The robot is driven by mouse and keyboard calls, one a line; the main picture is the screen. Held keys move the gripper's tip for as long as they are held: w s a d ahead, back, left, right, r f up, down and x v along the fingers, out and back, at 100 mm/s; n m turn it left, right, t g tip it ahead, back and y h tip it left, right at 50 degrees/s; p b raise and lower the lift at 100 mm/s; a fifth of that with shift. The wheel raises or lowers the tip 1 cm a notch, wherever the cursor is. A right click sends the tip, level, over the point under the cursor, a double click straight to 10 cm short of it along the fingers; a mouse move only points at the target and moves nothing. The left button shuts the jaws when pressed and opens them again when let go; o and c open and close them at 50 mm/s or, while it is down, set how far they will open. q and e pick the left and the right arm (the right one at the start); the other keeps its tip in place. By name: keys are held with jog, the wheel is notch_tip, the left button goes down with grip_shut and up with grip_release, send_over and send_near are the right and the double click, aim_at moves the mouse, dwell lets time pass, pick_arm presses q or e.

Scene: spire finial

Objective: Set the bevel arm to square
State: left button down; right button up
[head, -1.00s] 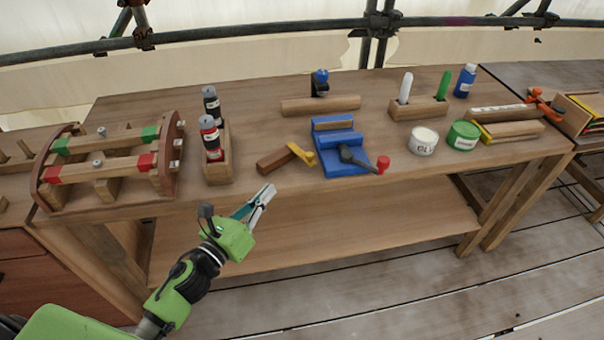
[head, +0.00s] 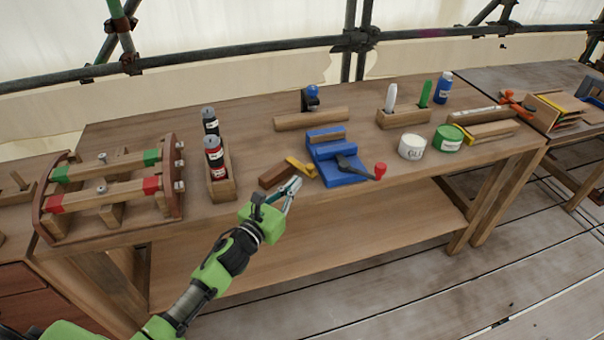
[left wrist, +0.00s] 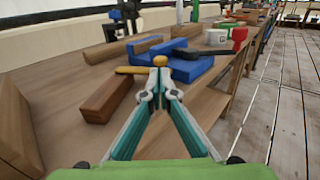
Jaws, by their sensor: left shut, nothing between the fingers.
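The bevel lies near the front edge of the bench, left of the blue fixture. It has a brown wooden stock (head: 276,175) and a yellow arm (head: 302,168). In the left wrist view the stock (left wrist: 107,98) is left of my fingers and the yellow arm (left wrist: 130,70) runs right to a rounded yellow end behind the fingertips. My left gripper (head: 296,182) is shut and empty, its tips close to the yellow arm; I cannot tell whether they touch. It also shows in the left wrist view (left wrist: 160,76). My right gripper is not in view.
The blue fixture (head: 345,177) with a dark red-knobbed lever (head: 380,170) stands just right. A wooden holder (head: 222,188) with bottles is left. A wooden bar (head: 312,118) lies behind. White (head: 412,147) and green (head: 447,138) tubs stand further right.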

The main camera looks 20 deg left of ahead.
aim_at(308, 170)
pick_arm(q)
jog(key=x, duration=0.3)
jog(key=shift+w+d, duration=0.15)
jog(key=shift+w, duration=0.45)
jog(key=shift+d, duration=0.1)
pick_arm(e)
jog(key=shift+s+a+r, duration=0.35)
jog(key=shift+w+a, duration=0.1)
pick_arm(q)
jog(key=shift+w+d+f+n+y+b, duration=0.2)
jog(key=shift+w+d+n+y+b, duration=0.15)
jog(key=shift+w+y+b, duration=0.2)
jog(key=shift+w+d+r+y, duration=0.1)
jog(key=shift+w+y, duration=0.1)
jog(key=shift+y, duration=0.05)
jog(key=shift+r, duration=0.1)
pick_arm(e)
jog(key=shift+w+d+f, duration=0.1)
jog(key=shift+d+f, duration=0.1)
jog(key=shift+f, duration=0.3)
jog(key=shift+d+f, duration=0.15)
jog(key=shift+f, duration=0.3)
